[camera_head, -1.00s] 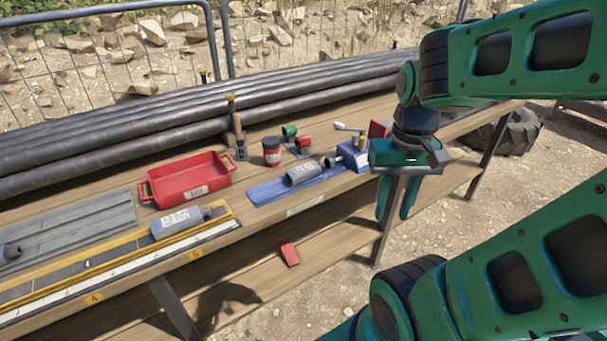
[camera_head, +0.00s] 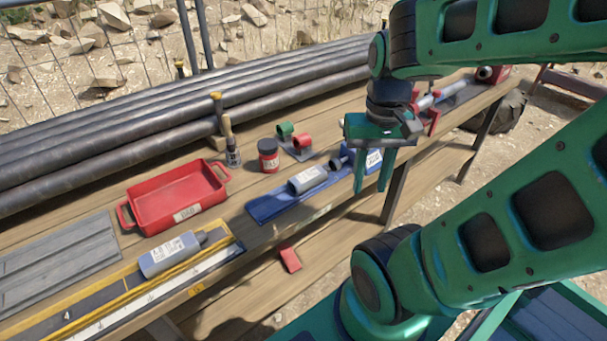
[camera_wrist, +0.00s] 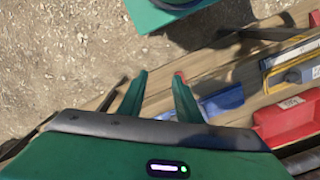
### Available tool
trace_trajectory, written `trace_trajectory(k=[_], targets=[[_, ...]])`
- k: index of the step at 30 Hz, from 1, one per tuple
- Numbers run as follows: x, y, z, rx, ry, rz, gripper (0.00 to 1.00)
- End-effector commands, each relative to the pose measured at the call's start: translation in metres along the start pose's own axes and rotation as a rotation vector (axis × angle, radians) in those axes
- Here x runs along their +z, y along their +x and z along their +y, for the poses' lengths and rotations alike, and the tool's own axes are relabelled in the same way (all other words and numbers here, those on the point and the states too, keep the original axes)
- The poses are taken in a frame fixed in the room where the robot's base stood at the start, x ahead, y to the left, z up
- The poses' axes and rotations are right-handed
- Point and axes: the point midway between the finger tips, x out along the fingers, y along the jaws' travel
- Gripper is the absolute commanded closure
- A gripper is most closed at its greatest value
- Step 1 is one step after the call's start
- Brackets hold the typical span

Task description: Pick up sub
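Two short grey cylinders with narrower necks and white labels look like subs; I cannot read which label says what. One grey cylinder (camera_head: 308,179) lies on a blue mat (camera_head: 268,207) on the bench. The other grey cylinder (camera_head: 170,255) lies on a yellow-edged dark mat at the bench's front left. My gripper (camera_head: 373,182) is open and empty, fingers pointing down, in front of the blue mat's right end in the picture.
A red tray (camera_head: 152,217) stands left of the blue mat. A dark red-labelled can (camera_head: 268,156), a brush (camera_head: 230,145) and green and red rings stand behind it. Long black pipes (camera_head: 130,138) line the back. A red piece (camera_head: 289,259) lies on the lower shelf.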

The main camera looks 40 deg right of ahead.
Motion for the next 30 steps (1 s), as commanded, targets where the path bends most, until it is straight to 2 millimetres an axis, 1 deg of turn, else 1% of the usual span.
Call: trace_trajectory(k=[5, 6, 8, 9, 10, 11, 14, 17, 21, 27, 30], targets=[[0.0, 0.0, 0.0, 0.0, 0.0, 0.0, 0.69], [0.0, 0.0, 0.0, 0.0, 0.0, 0.0, 0.66], [0.002, -0.001, 0.001, -0.002, -0.005, 0.002, 0.52], [0.008, -0.005, 0.005, -0.008, -0.016, 0.01, 0.42], [0.007, -0.006, 0.004, -0.01, -0.032, 0.01, 0.36], [0.005, -0.007, 0.003, -0.012, -0.054, 0.009, 0.36], [-0.01, -0.01, -0.005, -0.026, -0.19, -0.001, 0.36], [-0.034, -0.014, -0.016, -0.054, -0.413, -0.011, 0.36], [-0.073, -0.015, -0.034, -0.118, -0.799, -0.013, 0.36], [-0.127, -0.009, -0.054, -0.233, -1.354, 0.03, 0.36], [-0.151, -0.004, -0.061, -0.292, -1.611, 0.076, 0.36]])
